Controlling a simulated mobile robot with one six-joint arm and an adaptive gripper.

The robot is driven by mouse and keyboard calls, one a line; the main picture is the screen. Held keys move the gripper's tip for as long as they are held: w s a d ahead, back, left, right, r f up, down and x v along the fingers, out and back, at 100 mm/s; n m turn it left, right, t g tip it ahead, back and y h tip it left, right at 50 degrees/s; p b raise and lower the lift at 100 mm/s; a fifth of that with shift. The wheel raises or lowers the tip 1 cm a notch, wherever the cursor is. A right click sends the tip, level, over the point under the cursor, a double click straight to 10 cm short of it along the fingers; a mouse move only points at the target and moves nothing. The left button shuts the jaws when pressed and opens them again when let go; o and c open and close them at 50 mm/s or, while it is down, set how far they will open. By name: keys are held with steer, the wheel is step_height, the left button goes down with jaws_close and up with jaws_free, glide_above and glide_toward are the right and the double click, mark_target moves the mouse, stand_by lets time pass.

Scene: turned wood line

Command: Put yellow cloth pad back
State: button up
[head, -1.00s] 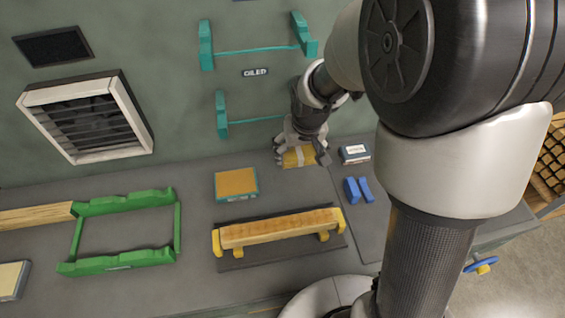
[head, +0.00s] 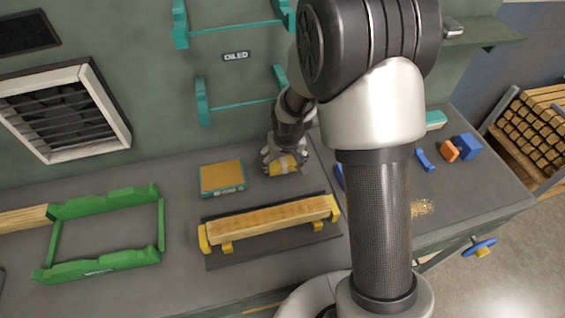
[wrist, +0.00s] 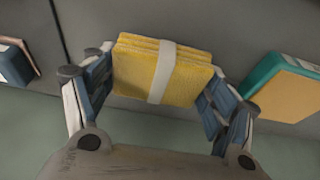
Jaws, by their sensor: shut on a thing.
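The yellow cloth pad (wrist: 190,73) is a folded stack with a white band around it. In the wrist view it sits between both fingers of my gripper (wrist: 160,85), which is shut on it. In the head view my gripper (head: 281,160) holds the pad (head: 283,166) low over the bench, between the teal-edged tray with an orange top (head: 222,178) and my arm. The tray also shows at the right of the wrist view (wrist: 290,88). Whether the pad touches the bench is hard to tell.
A wooden bar (head: 270,222) rests on yellow supports on a dark mat in front. A green frame (head: 105,260) lies at left. Teal brackets (head: 202,100) are on the wall. Blue and orange blocks (head: 448,151) and sawdust (head: 422,207) lie at right. My arm hides part of the bench.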

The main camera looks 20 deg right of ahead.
steer(key=shift+w+f, duration=0.1)
steer(key=shift+f, duration=0.5)
steer(key=shift+b, duration=0.3)
steer(key=shift+f, duration=0.2)
steer(key=o, duration=0.9)
steer(key=shift+o, duration=0.2)
steer(key=shift+r, duration=0.15)
